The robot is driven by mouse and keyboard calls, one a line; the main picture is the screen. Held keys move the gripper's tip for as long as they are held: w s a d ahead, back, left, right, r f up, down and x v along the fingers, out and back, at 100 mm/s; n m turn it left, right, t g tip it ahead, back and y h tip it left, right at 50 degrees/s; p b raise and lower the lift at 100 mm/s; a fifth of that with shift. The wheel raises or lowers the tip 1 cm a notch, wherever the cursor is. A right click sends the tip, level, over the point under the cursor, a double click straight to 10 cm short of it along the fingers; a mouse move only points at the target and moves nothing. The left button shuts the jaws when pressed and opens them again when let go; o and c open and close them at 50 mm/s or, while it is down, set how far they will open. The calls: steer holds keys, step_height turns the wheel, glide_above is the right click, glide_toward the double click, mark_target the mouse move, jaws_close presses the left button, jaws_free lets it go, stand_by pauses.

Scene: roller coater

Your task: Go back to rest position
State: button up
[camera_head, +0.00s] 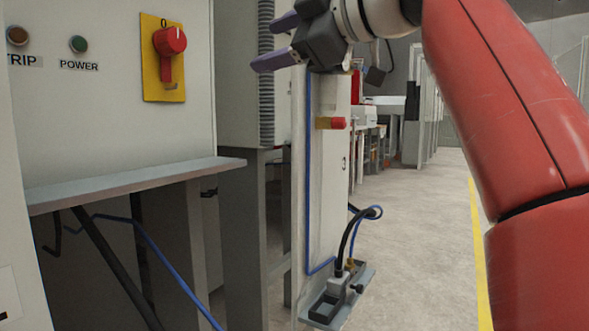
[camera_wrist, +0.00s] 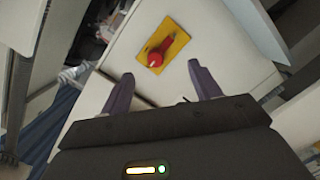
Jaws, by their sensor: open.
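My gripper (camera_head: 273,42) is at the top middle of the head view, with purple fingers pointing left toward the machine panel. In the wrist view my gripper (camera_wrist: 163,90) has its two fingers spread apart with nothing between them. A red rotary switch (camera_head: 168,52) on a yellow plate (camera_head: 150,84) is on the grey cabinet front. The switch also shows beyond the fingertips in the wrist view (camera_wrist: 155,58). My gripper is apart from it. My red arm comes in from the right.
A grey ledge (camera_head: 135,184) juts out below the panel. A post carries a red-tipped valve (camera_head: 331,123) and a blue hose. A small tray (camera_head: 338,300) with fittings sits low at its base. Open floor (camera_head: 420,230) lies to the right, with a yellow line (camera_head: 480,260).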

steer(key=s+d+f+m+h+p, duration=0.1)
steer(key=d+f+m+h+p, duration=0.3)
steer(key=f+m+h, duration=1.05)
steer(key=s+d+f+m+g+p, duration=0.1)
steer(key=s+d+f, duration=0.3)
steer(key=f, duration=0.6)
steer(key=s+d+f+m+g, duration=0.1)
steer(key=s+d+f+m, duration=0.2)
steer(key=f, duration=0.8)
steer(key=s+d+f+m+g+y+p, duration=0.1)
steer(key=s+d+f+m+g, duration=0.1)
steer(key=s+d+f, duration=0.4)
steer(key=s+f, duration=0.3)
steer(key=f, duration=0.2)
steer(key=shift+d+m+p, duration=0.25)
steer(key=shift+m+p, duration=0.05)
steer(key=shift+m, duration=0.05)
steer(key=shift+s+f, duration=0.1)
steer(key=shift+f, duration=0.2)
steer(key=shift+c, duration=0.4)
